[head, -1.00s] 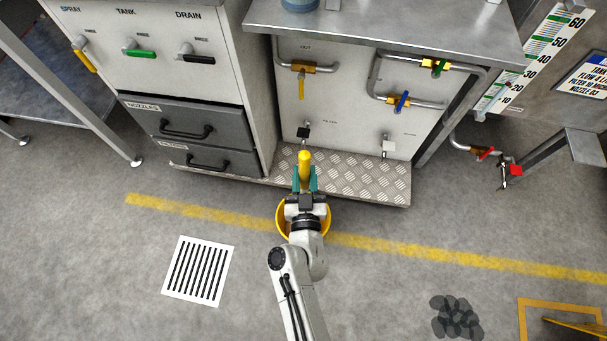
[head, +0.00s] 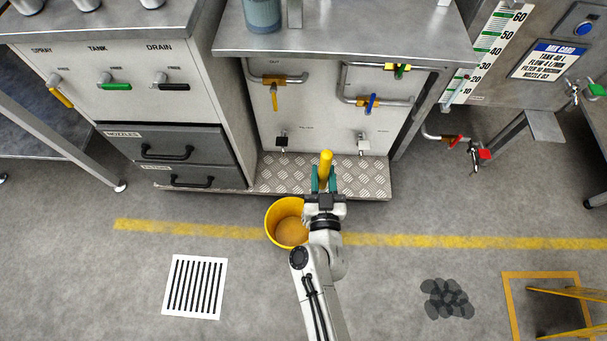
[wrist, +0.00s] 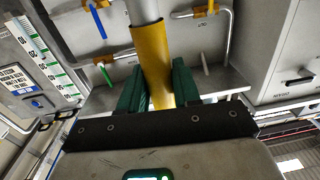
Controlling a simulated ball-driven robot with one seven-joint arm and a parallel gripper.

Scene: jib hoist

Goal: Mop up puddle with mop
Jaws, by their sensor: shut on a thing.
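The puddle (head: 447,298) is a dark grey blotchy patch on the floor at the lower right of the head view. My gripper (head: 325,180) has green fingers and is shut on a yellow handle (head: 326,163), taken to be the mop's. In the wrist view the yellow handle (wrist: 154,65) sits between the green fingers (wrist: 158,88), with a grey pole running on from it. The mop's head is not visible in either view. The gripper is up and left of the puddle, well apart from it.
A yellow bucket (head: 287,222) stands on the floor just left of my arm. A slotted white floor grate (head: 195,287) lies at lower left. A cabinet with valves and a tread-plate step (head: 360,180) is ahead.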

